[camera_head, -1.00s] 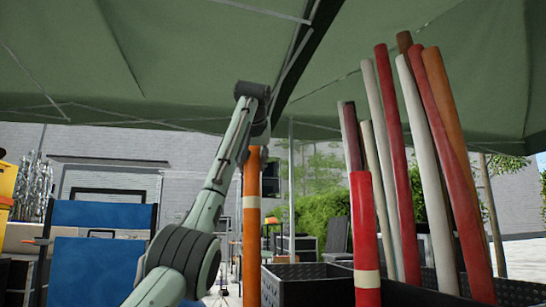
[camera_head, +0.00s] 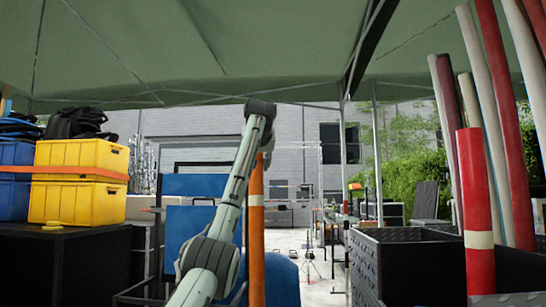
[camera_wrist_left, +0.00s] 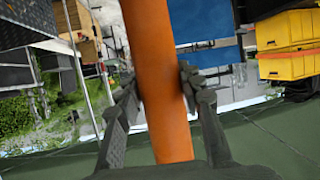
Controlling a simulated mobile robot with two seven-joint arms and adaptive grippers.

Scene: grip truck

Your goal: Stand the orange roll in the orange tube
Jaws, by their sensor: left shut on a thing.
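The orange roll (camera_head: 257,245) hangs upright in the head view, with a pale band partway down; its lower end is out of the frame. My left gripper (camera_wrist_left: 160,84) is shut on the orange roll (camera_wrist_left: 158,60), one finger on each side of it. In the head view my left arm partly covers the roll's upper part, and the fingers are hidden. I cannot make out a separate orange tube in either view. My right gripper is not in view.
Black crates (camera_head: 400,250) stand at the right, with a pale-banded red tube (camera_head: 474,205) and several tall red and white rolls. Yellow boxes (camera_head: 80,160) sit on a black case (camera_head: 65,265) at the left. Blue panels (camera_head: 190,185) stand behind my arm. Open paving lies beyond.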

